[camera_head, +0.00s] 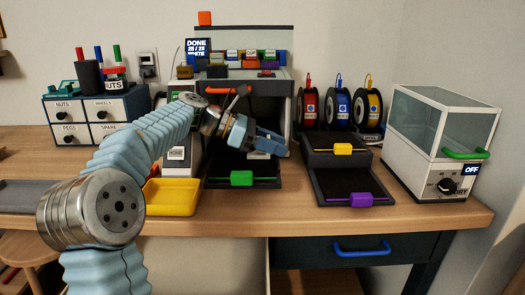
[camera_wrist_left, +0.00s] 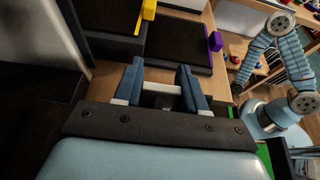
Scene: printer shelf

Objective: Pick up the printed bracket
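I cannot make out the printed bracket in either view; my left gripper and the dark inside of the printer may hide it. The printer (camera_head: 289,112) stands at the back centre with its front open, and its sign (camera_head: 196,47) reads DONE. My left gripper (camera_head: 273,144) is in front of the printer's opening, above the black plate with a green handle (camera_head: 242,178). My right gripper is not in view.
A yellow tray (camera_head: 172,197) lies left of the printer. Two black plates with yellow (camera_head: 342,148) and purple (camera_head: 368,199) handles are to the right. Filament spools (camera_head: 338,108) stand behind them. A glass-topped box (camera_head: 440,130) marked OFF is at far right, drawers (camera_head: 92,120) at left.

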